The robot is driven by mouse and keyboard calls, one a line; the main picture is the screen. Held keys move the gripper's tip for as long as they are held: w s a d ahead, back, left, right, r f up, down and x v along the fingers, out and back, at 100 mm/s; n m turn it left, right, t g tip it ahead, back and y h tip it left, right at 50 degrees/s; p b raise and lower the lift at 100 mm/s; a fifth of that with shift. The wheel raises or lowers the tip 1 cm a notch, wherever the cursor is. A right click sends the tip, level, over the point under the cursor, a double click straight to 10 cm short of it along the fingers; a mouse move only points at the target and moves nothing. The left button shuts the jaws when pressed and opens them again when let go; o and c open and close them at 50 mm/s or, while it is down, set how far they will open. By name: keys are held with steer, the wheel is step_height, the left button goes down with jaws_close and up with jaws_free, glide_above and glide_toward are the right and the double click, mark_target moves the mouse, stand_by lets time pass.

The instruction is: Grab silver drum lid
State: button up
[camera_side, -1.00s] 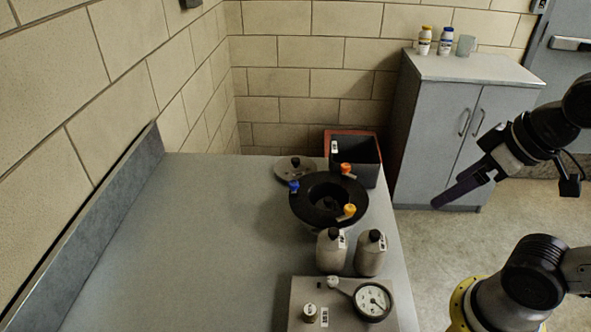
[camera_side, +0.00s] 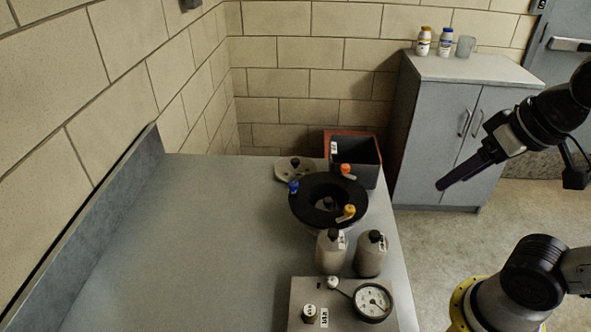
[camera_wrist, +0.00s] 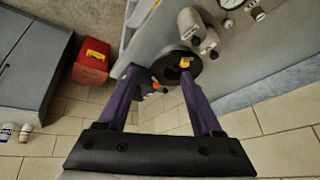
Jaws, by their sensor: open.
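The silver drum lid (camera_side: 296,168) is a flat grey disc with a dark knob on top. It lies at the far end of the bench, behind and left of the black drum top (camera_side: 322,217) and left of the dark bin. I cannot make the lid out in the wrist view. My gripper (camera_side: 440,186) is off the bench's right side, in front of the cabinet, well away from the lid. In the wrist view my gripper (camera_wrist: 159,72) has its two purple fingers spread, with nothing held between them.
A dark open bin (camera_side: 369,174) stands right of the lid. Blue, orange and yellow caps ring the drum. Two bottles (camera_side: 331,251) and a gauge box (camera_side: 305,290) stand nearer. A wall (camera_side: 190,70) bounds the left; the bench's left half (camera_side: 190,240) is clear.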

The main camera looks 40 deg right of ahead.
steer(key=w+r+m, duration=0.4)
steer(key=w+r, duration=0.2)
steer(key=r, duration=0.2)
steer(key=w+r+m+g, duration=0.1)
steer(key=w+r+m, duration=0.35)
steer(key=w, duration=0.65)
steer(key=m+g, duration=0.3)
steer(key=g, duration=0.2)
glide_above(296, 160)
step_height(296, 160, down, 27)
steer(key=shift+s+a+f, duration=0.1)
steer(key=shift+a+f, duration=0.05)
steer(key=shift+f, duration=2.9)
